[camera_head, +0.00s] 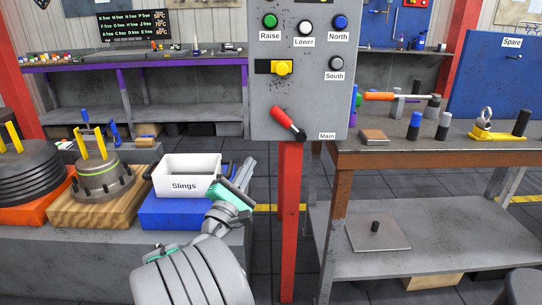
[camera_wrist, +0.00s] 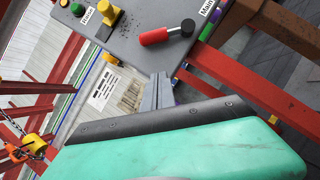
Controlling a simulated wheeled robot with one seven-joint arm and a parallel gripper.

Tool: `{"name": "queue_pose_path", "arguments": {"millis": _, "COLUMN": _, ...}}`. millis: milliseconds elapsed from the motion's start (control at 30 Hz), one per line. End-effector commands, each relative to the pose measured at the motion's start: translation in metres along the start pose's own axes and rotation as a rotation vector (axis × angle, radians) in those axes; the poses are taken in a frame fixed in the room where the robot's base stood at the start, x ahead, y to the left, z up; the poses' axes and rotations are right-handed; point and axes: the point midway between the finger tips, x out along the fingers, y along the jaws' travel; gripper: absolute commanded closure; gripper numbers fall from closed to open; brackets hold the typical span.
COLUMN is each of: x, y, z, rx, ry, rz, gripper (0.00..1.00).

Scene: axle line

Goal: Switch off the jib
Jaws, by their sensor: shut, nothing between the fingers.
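The grey control box (camera_head: 300,95) stands on a red post (camera_head: 290,210) in the head view. Its Main switch (camera_head: 286,121) has a red handle slanting up and left from a dark pivot, beside the Main label. The switch also shows in the wrist view (camera_wrist: 162,36), beyond my fingertips. Above are Raise (camera_head: 270,21), Lower (camera_head: 306,28), North (camera_head: 341,22) and South (camera_head: 336,63) buttons and a yellow knob (camera_head: 282,68). My gripper (camera_head: 247,166) is shut and empty, below and left of the switch, apart from it. Its fingers show together in the wrist view (camera_wrist: 158,90).
A workbench (camera_head: 430,152) with several parts stands right of the post. An orange-handled tool (camera_head: 380,96) sticks out beside the box. Left are a white Slings bin (camera_head: 186,176), a wooden block (camera_head: 97,203) under a grey hub, and stacked dark discs (camera_head: 28,175).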

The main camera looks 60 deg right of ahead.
Motion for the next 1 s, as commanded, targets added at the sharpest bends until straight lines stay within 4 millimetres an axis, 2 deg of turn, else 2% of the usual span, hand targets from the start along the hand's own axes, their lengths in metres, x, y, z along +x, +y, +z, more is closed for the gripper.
{"name": "queue_pose_path", "arguments": {"millis": 333, "x": 0.002, "y": 0.004, "z": 0.003, "rx": -0.021, "ry": -0.006, "rz": 0.012, "gripper": 1.0}}
{"name": "queue_pose_path", "arguments": {"millis": 467, "x": 0.011, "y": 0.006, "z": 0.005, "rx": -0.023, "ry": -0.006, "rz": 0.011, "gripper": 1.0}}
{"name": "queue_pose_path", "arguments": {"millis": 767, "x": 0.054, "y": 0.008, "z": 0.007, "rx": -0.022, "ry": -0.005, "rz": 0.008, "gripper": 1.0}}
{"name": "queue_pose_path", "arguments": {"millis": 1000, "x": 0.105, "y": 0.005, "z": 0.006, "rx": -0.017, "ry": -0.009, "rz": 0.01, "gripper": 1.0}}
